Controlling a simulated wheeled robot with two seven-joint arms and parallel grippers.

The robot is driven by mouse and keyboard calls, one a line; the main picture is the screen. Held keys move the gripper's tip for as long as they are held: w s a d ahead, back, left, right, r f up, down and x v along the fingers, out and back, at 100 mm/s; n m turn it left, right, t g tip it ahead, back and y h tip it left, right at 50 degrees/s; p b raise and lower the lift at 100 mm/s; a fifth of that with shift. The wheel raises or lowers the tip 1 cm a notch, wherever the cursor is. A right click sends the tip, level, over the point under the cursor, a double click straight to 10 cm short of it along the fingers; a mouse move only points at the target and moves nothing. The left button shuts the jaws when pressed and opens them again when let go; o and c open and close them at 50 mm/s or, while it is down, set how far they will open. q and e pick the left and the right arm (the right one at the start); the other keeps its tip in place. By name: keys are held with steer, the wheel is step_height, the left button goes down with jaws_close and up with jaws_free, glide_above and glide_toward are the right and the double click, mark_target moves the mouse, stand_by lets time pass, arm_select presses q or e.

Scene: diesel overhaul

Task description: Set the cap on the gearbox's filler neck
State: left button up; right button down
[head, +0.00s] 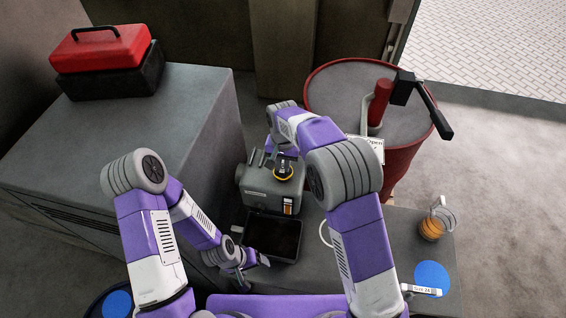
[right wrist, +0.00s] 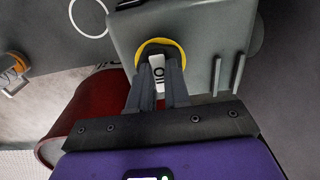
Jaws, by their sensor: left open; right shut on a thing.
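The grey gearbox (head: 255,198) stands on the low bench, and its body also fills the top of the right wrist view (right wrist: 205,25). My right gripper (head: 284,163) is above the gearbox's top. In the right wrist view its fingers (right wrist: 158,88) are shut on the cap (right wrist: 157,67), whose white marked part shows between them. A yellow ring (right wrist: 168,44) surrounds the fingertips against the gearbox top. The filler neck is hidden there; I cannot tell whether the cap touches it. My left gripper (head: 252,272) is open and empty, low by the black tray.
The black tray (head: 289,222) is in front of the gearbox. A white ring (head: 322,232), a jug with orange liquid (head: 432,228) and a blue disc (head: 432,272) lie to the right. A red drum (head: 320,90) stands behind. A red-and-black toolbox (head: 105,50) sits on the left cabinet.

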steer(key=shift+f, duration=0.6)
stand_by(1.1)
steer(key=c, duration=1)
jaws_free()
steer(key=shift+r+b, duration=0.3)
steer(key=shift+r, duration=3.55)
